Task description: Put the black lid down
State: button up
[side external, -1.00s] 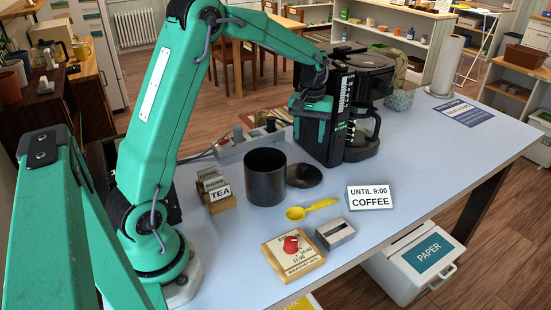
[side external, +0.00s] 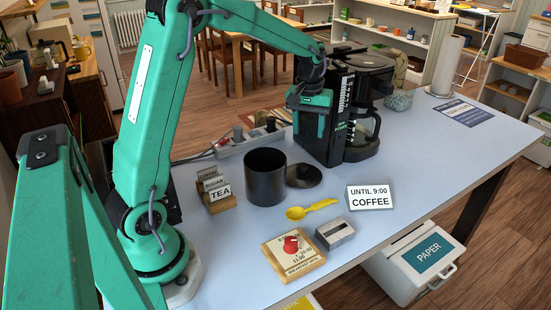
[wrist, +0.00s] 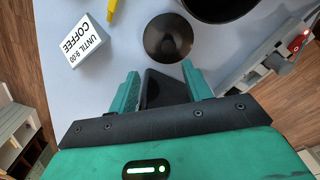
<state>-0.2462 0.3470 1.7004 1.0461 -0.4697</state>
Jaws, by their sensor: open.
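The black lid (side external: 304,175) lies on the table, close beside the black canister (side external: 265,178) on its right. My gripper (side external: 309,132) is raised above the table, in front of the coffee machine (side external: 354,105). In the wrist view my gripper (wrist: 161,80) has its fingers apart with nothing held between them. The lid is beyond the fingertips, apart from them.
A yellow spoon (side external: 312,209), a coffee sign (side external: 371,197), a grey metal block (side external: 334,232) and a wooden timer board (side external: 293,255) lie nearby. A holder with tea cards (side external: 215,190) stands left of the canister. A power strip (side external: 247,141) lies behind. The table's right side has free room.

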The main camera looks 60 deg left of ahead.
jog(key=s+d+r+m+t, duration=0.2)
jog(key=s+d+r+m, duration=0.2)
jog(key=s+d+r, duration=0.5)
jog(key=s+d+f+m+t, duration=0.1)
jog(key=s+d+m+t, duration=0.1)
jog(key=s, duration=1.2)
jog(key=shift+d+m+t, duration=0.2)
jog(key=shift+m+t, duration=0.3)
jog(key=shift+m, duration=0.6)
